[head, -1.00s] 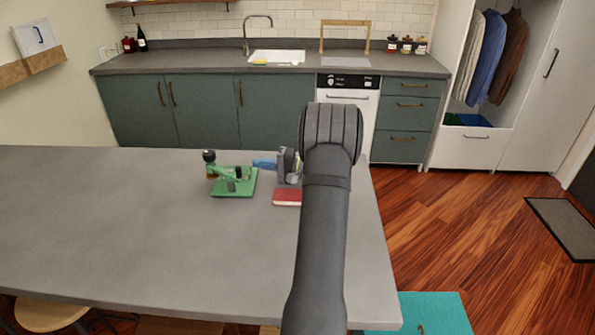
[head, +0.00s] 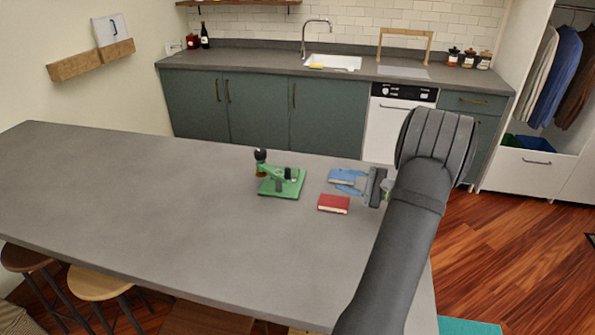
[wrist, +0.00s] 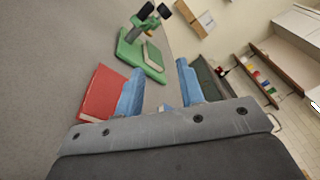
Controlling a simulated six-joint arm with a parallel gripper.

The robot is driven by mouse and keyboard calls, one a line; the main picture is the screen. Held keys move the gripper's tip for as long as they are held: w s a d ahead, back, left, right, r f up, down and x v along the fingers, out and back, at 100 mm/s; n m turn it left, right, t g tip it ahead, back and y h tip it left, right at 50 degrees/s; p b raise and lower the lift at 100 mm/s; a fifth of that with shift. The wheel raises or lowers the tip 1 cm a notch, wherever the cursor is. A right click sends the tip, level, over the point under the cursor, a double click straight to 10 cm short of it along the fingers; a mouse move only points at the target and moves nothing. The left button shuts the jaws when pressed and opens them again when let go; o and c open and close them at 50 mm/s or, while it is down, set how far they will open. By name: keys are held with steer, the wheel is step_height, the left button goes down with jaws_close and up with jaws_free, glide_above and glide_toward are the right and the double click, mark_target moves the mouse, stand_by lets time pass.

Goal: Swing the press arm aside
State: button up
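The green press (head: 282,181) stands on the grey counter, with a flat green base, an arm across its top and a dark knob (head: 260,155) at its left end.
A red book (head: 334,203) lies on the counter (head: 150,210) just in front of my gripper; it shows beside the left finger in the wrist view (wrist: 100,93). The counter left of the press is clear. Stools (head: 98,284) stand at the front edge.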

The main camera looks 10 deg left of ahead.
steer(key=s+m, duration=0.1)
steer(key=m, duration=0.2)
steer(key=s+r+m, duration=0.1)
steer(key=s+m, duration=0.1)
steer(key=m, duration=0.1)
steer(key=s+m+t, duration=0.1)
steer(key=m, duration=0.2)
steer(key=shift+s+r, duration=0.15)
steer(key=shift+r, duration=0.2)
steer(key=s+m, duration=0.2)
steer(key=m, duration=0.2)
glide_toward(287, 168)
steer(key=shift+t, duration=0.3)
steer(key=x, duration=1)
steer(key=shift+s+f, duration=0.15)
steer(key=shift+f, duration=0.15)
jaws_close()
